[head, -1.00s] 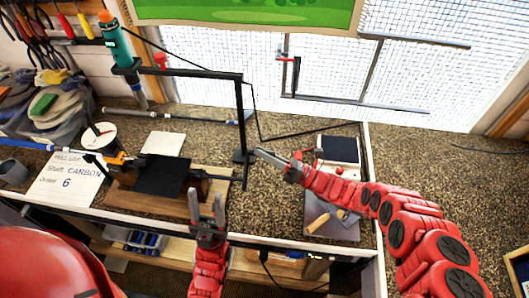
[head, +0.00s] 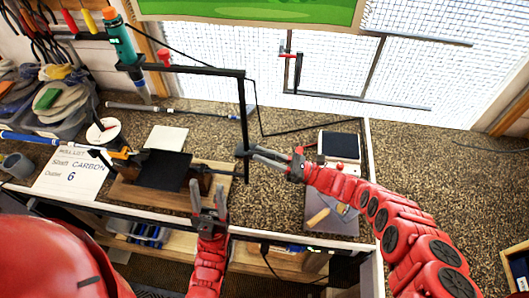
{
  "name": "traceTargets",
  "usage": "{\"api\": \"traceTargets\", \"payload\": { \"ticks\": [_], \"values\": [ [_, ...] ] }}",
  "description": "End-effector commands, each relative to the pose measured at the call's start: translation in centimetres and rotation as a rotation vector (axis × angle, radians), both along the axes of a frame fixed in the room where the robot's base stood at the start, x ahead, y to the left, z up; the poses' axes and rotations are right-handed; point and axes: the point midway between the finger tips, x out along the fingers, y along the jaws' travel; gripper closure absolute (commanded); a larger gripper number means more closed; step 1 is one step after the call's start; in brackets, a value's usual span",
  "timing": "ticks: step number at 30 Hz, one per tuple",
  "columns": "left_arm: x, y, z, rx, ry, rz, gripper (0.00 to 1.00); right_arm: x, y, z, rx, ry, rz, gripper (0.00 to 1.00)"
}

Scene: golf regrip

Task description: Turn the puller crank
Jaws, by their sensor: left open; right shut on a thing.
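The puller sits on a wooden board (head: 210,191) on the workbench, with a dark cover or block (head: 163,170) over its middle. A thin black upright bar (head: 244,105) stands near its right end, and a small black piece that looks like the crank's handle (head: 239,150) is at this bar. My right gripper (head: 252,152) reaches in from the right and is shut on that handle; its fingertips partly hide it. My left gripper (head: 208,191) is open and empty, in front of the board's right part. How the crank joins the puller is unclear.
A blue-ended shaft (head: 22,137) leads to the puller from the left, above a handwritten card (head: 70,178). A grey mat with a wooden-handled tool (head: 330,213) lies at right. The bench between mat and board is clear.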

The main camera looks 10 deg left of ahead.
Motion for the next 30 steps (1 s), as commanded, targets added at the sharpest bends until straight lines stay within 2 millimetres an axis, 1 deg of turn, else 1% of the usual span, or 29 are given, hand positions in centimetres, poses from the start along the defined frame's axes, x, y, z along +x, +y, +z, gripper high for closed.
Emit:
{"api": "traceTargets", "payload": {
  "ticks": [12, 13, 17, 18, 26, 30],
  "values": [
    [0.00, 0.00, -0.03, 0.000, 0.000, 0.000, 0.50, -0.18, 0.04, -0.20, -0.004, -0.004, 0.003, 1.00],
    [0.00, 0.00, -0.03, 0.000, 0.000, 0.000, 0.50, -0.18, 0.04, -0.20, -0.004, -0.004, 0.003, 0.73],
    [0.00, 0.00, -0.02, 0.000, 0.000, 0.000, 0.50, -0.16, 0.04, -0.16, -0.003, -0.005, 0.002, 0.49],
    [0.00, 0.00, -0.03, 0.000, 0.000, 0.000, 0.50, -0.14, 0.03, -0.15, -0.003, -0.005, 0.002, 0.47],
    [0.01, 0.00, -0.06, 0.000, 0.000, 0.000, 0.50, -0.09, -0.02, -0.12, -0.002, -0.007, 0.001, 0.47],
    [0.00, 0.00, -0.83, 0.000, 0.000, 0.000, 0.50, -0.04, -0.67, -0.61, -0.004, -0.007, 0.002, 0.47]
  ]
}}
